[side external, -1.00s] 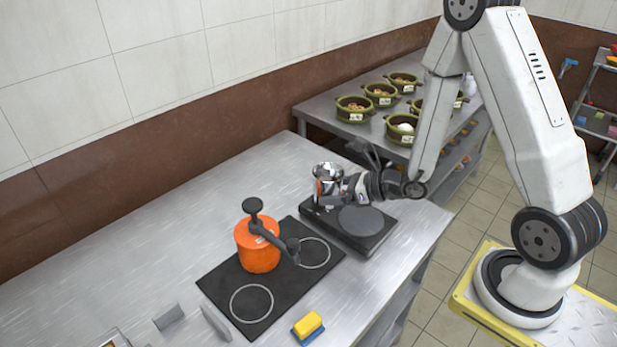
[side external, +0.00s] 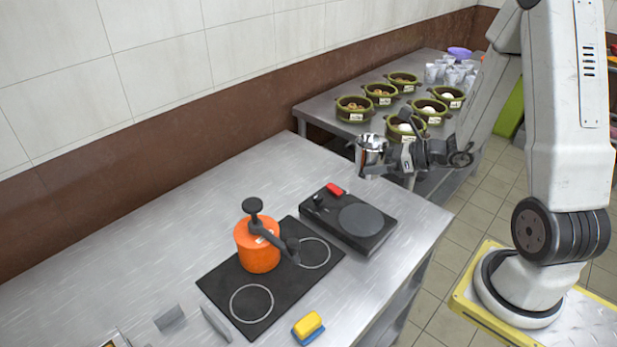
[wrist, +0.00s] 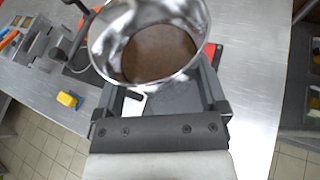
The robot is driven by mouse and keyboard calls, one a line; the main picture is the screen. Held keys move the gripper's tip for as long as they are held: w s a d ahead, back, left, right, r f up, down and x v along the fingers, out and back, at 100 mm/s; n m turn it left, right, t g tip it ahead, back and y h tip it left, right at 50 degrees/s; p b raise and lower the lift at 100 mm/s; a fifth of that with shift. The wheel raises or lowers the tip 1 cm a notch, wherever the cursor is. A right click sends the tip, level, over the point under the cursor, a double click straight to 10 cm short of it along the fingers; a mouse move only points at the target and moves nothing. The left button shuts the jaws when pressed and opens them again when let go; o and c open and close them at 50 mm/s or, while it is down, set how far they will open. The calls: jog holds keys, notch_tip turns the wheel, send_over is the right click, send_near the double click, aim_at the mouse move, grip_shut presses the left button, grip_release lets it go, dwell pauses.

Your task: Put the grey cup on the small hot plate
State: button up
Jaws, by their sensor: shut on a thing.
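The grey cup (side external: 371,150) is shiny metal and looks upright. My gripper (side external: 392,157) is shut on it and holds it in the air, behind and above the small hot plate in the side view. In the wrist view the cup (wrist: 150,42) is seen from above, with a brown area inside, between the fingers of my gripper (wrist: 160,92). The small hot plate (side external: 340,232) is a black slab with a bare round grey disc, near the counter's right edge. In the wrist view the cup and gripper hide much of it.
An orange pot (side external: 258,246) with a dark handle stands on a black two-ring cooktop (side external: 218,284) left of the hot plate. A red object (side external: 335,189) lies at the hot plate's back edge. A yellow-blue sponge (side external: 308,326) lies in front. Green bowls (side external: 353,109) fill a back table.

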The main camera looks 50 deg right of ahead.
aim_at(368, 221)
jog(key=shift+f, duration=0.15)
jog(key=shift+f, duration=6.9)
jog(key=shift+f, duration=0.4)
jog(key=o, duration=1.1)
jog(key=shift+s+d, duration=0.1)
jog(key=shift+s, duration=0.1)
jog(key=shift+s+d+r, duration=0.15)
jog(key=shift+s, duration=0.15)
jog(key=shift+s+d+r, duration=0.1)
jog(key=shift+s+r, duration=0.05)
jog(key=shift+s, duration=0.15)
jog(key=shift+s+d+r, duration=0.3)
jog(key=shift+s, duration=0.25)
